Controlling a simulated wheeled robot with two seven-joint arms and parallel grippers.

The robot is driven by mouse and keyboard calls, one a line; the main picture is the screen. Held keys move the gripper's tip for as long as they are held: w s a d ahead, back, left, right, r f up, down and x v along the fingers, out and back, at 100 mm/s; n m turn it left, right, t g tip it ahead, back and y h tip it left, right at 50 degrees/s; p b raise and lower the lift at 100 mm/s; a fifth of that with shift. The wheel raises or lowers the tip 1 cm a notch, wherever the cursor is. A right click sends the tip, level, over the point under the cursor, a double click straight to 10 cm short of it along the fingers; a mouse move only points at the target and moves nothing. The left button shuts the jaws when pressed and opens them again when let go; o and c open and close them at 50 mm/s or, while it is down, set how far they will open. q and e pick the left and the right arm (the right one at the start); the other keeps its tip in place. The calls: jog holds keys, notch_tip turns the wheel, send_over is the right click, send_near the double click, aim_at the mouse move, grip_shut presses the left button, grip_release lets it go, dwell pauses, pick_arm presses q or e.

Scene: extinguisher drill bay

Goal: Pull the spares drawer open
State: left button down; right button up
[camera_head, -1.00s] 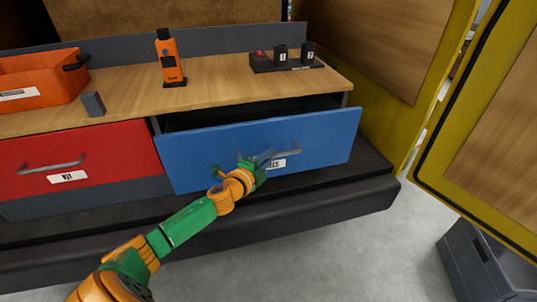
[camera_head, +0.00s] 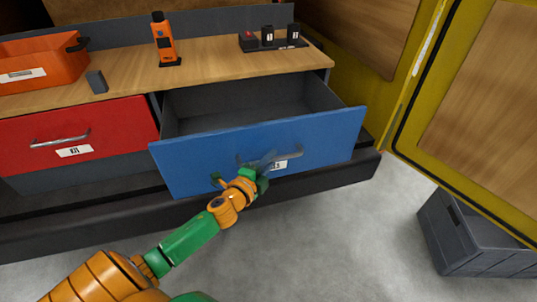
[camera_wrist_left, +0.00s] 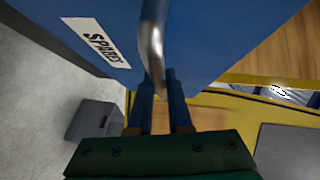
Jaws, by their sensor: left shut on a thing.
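The blue spares drawer (camera_head: 325,137) stands well out of the bench on the right, its grey inside visible and looking empty. In the left wrist view its blue front (camera_wrist_left: 205,35) carries a white label (camera_wrist_left: 97,43) reading SPARES. My left gripper (camera_head: 258,163) is at the drawer front, shut on the metal bar handle (camera_wrist_left: 152,45). In the left wrist view the two dark fingers (camera_wrist_left: 160,98) close around the handle's end. In the head view the gripper partly hides the handle and label. My right gripper is not in view.
A red drawer (camera_head: 75,133) is shut at left. On the wooden bench top (camera_head: 215,57) stand an orange bin (camera_head: 45,65), an orange handheld device (camera_head: 164,42) and a black tray (camera_head: 262,43). A grey crate (camera_head: 465,235) sits on the floor at right, near a yellow-framed door (camera_head: 440,90).

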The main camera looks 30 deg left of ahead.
pick_arm(q)
jog(key=shift+s+d, duration=0.3)
jog(key=shift+d, duration=0.1)
jog(key=c, duration=0.8)
grip_release()
jog(key=shift+c, duration=0.2)
jog(key=s, duration=0.7)
jog(key=shift+d+r, duration=0.25)
jog(key=shift+r, duration=0.2)
